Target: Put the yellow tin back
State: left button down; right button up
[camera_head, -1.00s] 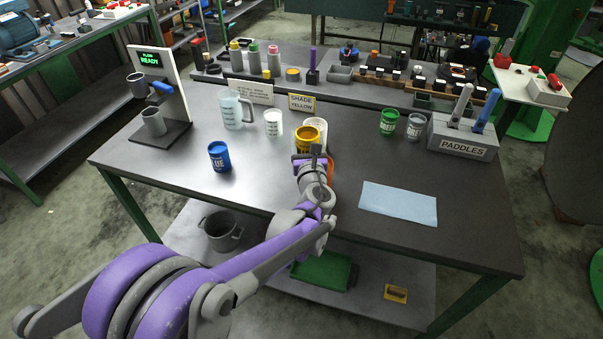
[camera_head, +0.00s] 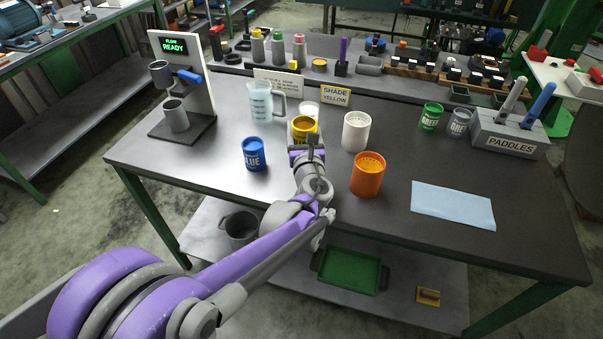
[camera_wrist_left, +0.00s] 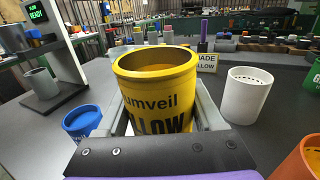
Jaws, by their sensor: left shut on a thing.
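The yellow tin (camera_head: 304,127) is held upright by my left gripper (camera_head: 305,146) over the middle of the workbench. In the left wrist view the yellow tin (camera_wrist_left: 156,92) fills the space between the two fingers, with its open top and "YELLOW" label showing. I cannot tell whether its base touches the bench. The blue tin (camera_head: 255,154) stands to its left. The green tin (camera_head: 430,117) and a grey tin (camera_head: 458,122) stand to the right, beside the paddle holder. A "SHADE YELLOW" sign (camera_head: 335,95) stands behind. My right gripper does not show.
A white cup (camera_head: 356,132) and an orange cup (camera_head: 367,174) stand right of the gripper. The dispenser (camera_head: 185,90) stands left, the paddle holder (camera_head: 508,138) right. A blue cloth (camera_head: 452,204) lies at front right.

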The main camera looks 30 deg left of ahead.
pick_arm(q)
jog(key=f+b, duration=0.1)
jog(key=f, duration=0.5)
jog(key=a+f+b, duration=0.1)
jog(key=f, duration=0.3)
jog(key=shift+f+b, duration=0.1)
jog(key=shift+b, duration=0.2)
jog(key=shift+f, duration=0.1)
grip_release()
jog(key=v, duration=1.2)
jog(key=shift+s, duration=0.1)
